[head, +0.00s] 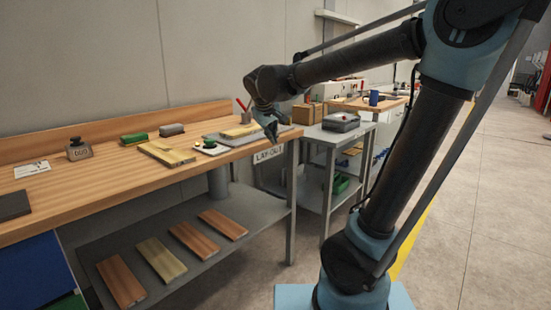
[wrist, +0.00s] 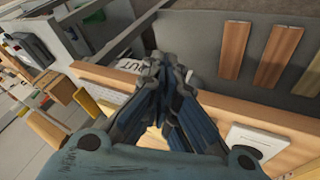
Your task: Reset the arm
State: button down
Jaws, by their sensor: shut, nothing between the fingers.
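My arm reaches from the right of the head view toward the wooden workbench (head: 75,190). My gripper (head: 270,135) hangs at the bench's right end, near its front edge, pointing down. In the wrist view my gripper (wrist: 172,60) has its fingertips together with nothing between them. The bench edge (wrist: 265,115) shows beneath and beside the fingers. I cannot tell whether the gripper touches the bench or is just apart from it.
Wooden boards (head: 166,152), a green-topped block (head: 134,138) and a dark weight (head: 79,149) lie on the bench. Several planks (head: 222,224) lie on its lower shelf. A grey metal table (head: 340,135) stands behind to the right. The floor (head: 470,210) at right is clear.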

jog(key=s+d+f+m+g, duration=0.2)
jog(key=s+d+f, duration=0.5)
jog(key=s+d, duration=0.25)
jog(key=s+d+f+m+g, duration=0.1)
jog(key=s+d+f+m, duration=0.1)
jog(key=s+d+f, duration=0.6)
jog(key=s+d+f+m, duration=0.1)
jog(key=s+f, duration=0.2)
jog(key=s, duration=0.1)
jog(key=s+d+f+g+y, duration=0.1)
jog(key=s+d+f, duration=0.1)
jog(key=s, duration=0.3)
jog(key=shift+d+f+m+y, duration=0.3)
jog(key=shift+f+m, duration=0.1)
jog(key=shift+f, duration=0.1)
jog(key=shift+w+f, duration=0.2)
jog(key=shift+w, duration=0.15)
